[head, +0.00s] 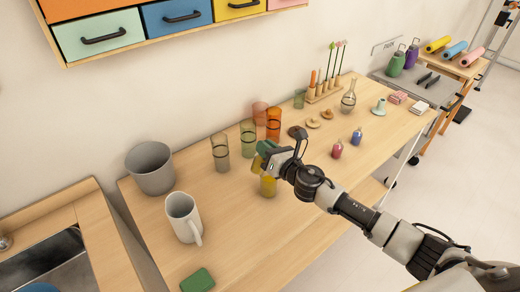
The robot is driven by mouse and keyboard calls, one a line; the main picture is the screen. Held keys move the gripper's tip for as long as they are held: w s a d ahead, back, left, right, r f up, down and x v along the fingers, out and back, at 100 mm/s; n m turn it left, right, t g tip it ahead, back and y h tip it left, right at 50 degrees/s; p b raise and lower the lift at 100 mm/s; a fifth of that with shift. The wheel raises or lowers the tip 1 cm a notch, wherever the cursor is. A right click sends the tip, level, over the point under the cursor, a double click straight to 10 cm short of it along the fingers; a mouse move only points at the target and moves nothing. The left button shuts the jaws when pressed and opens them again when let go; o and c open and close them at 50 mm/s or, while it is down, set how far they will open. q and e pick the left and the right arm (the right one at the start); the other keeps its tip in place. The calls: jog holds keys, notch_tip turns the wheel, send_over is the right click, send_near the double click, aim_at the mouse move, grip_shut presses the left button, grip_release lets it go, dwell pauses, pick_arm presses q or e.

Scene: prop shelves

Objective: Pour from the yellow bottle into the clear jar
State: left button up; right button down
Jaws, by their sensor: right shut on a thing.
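My right gripper (275,161) reaches over the middle of the table from the right, shut on a small yellow thing, seemingly the yellow bottle (257,163). The gripper hides most of it, so its tilt and mouth cannot be told. Just below the gripper is a yellow see-through vessel (268,186). I cannot tell whether it is a separate glass or touches the held thing. A clear greyish glass vessel (220,152), perhaps the clear jar, stands upright left of the gripper, apart from it. My left gripper is out of view.
Green (248,139) and orange (273,124) glasses stand behind the gripper. A grey pot (150,167) and white mug (183,217) are left. The front middle tabletop is clear.

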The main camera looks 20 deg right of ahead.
aim_at(257, 160)
jog(key=shift+s+a+r+n, duration=0.15)
jog(key=shift+a+n, duration=0.1)
jog(key=shift+a, duration=0.2)
jog(key=shift+s+a+r+n, duration=0.15)
jog(key=shift+a+n, duration=0.1)
jog(key=shift+a, duration=0.15)
jog(key=shift+f+n+p, duration=0.2)
jog(key=shift+n+p, duration=0.1)
jog(key=shift+p, duration=0.1)
jog(key=shift+s+a+f+n+p, duration=0.15)
jog(key=shift+a+n+p, duration=0.2)
jog(key=shift+n, duration=0.45)
jog(key=shift+s+a, duration=0.15)
jog(key=shift+a, duration=0.35)
jog(key=shift+s+a+n+p, duration=0.1)
jog(key=shift+a+n+p, duration=0.1)
jog(key=shift+n+p, duration=0.15)
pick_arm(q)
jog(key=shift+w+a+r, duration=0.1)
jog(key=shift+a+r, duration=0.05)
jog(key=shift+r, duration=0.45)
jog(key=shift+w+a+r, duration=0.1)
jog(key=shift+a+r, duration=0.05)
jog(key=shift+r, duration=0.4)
pick_arm(e)
jog(key=shift+a, duration=0.1)
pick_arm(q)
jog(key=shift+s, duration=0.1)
